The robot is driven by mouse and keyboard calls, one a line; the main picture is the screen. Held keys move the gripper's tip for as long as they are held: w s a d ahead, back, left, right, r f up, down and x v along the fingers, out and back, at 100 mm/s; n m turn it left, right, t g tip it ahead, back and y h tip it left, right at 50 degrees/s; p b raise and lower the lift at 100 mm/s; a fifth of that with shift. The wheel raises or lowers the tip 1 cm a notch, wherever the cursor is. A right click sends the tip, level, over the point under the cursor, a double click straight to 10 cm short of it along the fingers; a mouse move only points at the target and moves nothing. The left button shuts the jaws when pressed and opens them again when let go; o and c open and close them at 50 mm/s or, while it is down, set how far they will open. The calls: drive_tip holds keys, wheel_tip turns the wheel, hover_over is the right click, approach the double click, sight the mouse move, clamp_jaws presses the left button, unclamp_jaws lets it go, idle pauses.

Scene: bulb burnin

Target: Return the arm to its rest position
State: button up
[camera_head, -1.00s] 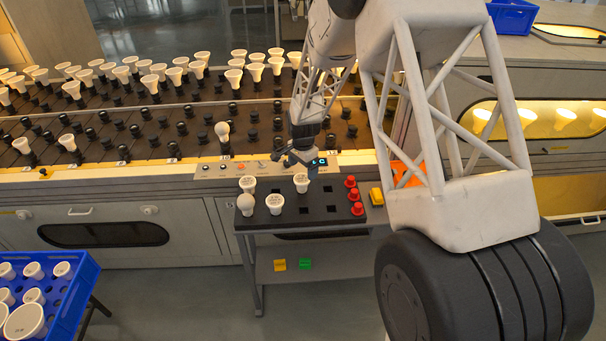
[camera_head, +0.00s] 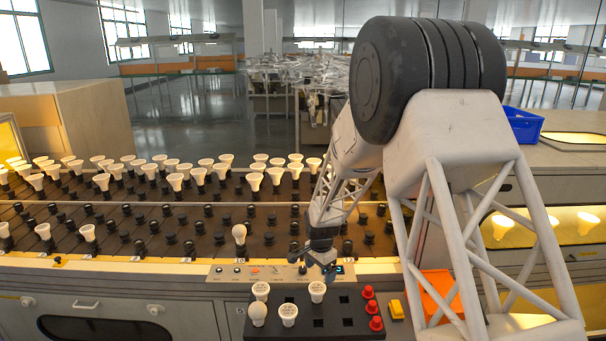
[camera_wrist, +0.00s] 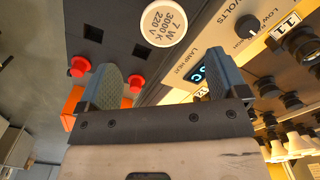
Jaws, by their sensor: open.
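My gripper (camera_head: 322,268) hangs from my arm above the front edge of the burn-in bench, just behind the small black tray (camera_head: 345,322). In the wrist view its two blue-grey fingers (camera_wrist: 160,88) stand wide apart with nothing between them. A white bulb marked 7 W 3000 K 220 V (camera_wrist: 164,22) is beyond the fingertips, apart from them. In the head view several white bulbs stand in the tray, one of them (camera_head: 317,291) close below the gripper.
Red caps (camera_head: 371,308) and a yellow block (camera_head: 396,309) are at the tray's right side. The bench (camera_head: 150,225) holds rows of black sockets, many with bulbs. An orange item (camera_head: 440,296) is partly hidden behind my arm. A blue crate (camera_head: 523,124) sits at the right.

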drive_tip(key=s+d+r+n+t, duration=0.15)
drive_tip(key=s+d+r, duration=0.25)
drive_tip(key=s+r, duration=0.6)
drive_tip(key=s+d+r+n, duration=0.3)
drive_tip(key=s+r, duration=0.6)
drive_tip(key=r, duration=0.3)
drive_tip(key=s+d+r+n, duration=0.1)
drive_tip(key=s+r+n, duration=0.1)
drive_tip(key=s, duration=0.7)
drive_tip(key=s+d+r+n, duration=0.2)
drive_tip(key=s, duration=0.7)
drive_tip(key=s+d+r+n+t, duration=0.1)
drive_tip(key=s+d+r+n, duration=0.1)
drive_tip(key=s, duration=0.7)
drive_tip(key=shift+s+r, duration=0.25)
drive_tip(key=shift+s, duration=0.05)
